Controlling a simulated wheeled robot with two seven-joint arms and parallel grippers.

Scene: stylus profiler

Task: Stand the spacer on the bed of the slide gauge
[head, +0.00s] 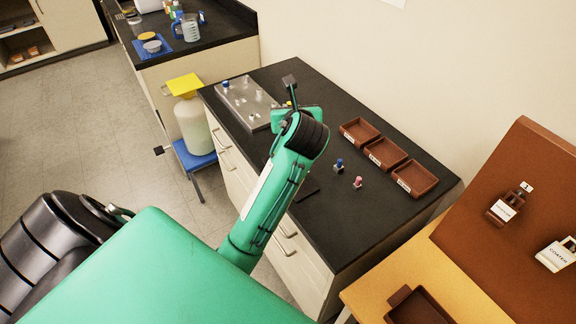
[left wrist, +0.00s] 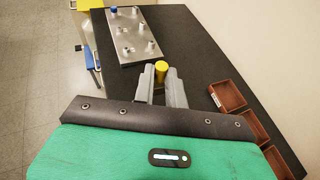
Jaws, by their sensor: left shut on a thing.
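My left gripper (left wrist: 160,74) is shut on a small yellow-topped cylinder (left wrist: 161,66), which looks like the spacer. It holds it over the black bench, just in front of the grey metal plate. In the head view a bit of yellow (head: 290,103) shows beside my left gripper, which my own wrist mostly hides. The grey metal plate (head: 240,106) carries several small pegs, one with a blue top; it also shows in the left wrist view (left wrist: 122,47). I cannot make out for sure which thing is the slide gauge. My right gripper is in neither view.
A blue-topped piece (head: 339,164) and a pink-topped piece (head: 358,183) stand on the black bench (head: 385,217). Three brown trays (head: 362,131) line its back right. A dark flat pad (head: 306,188) lies near the front edge. A brown board with labelled items (head: 505,207) is at right.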

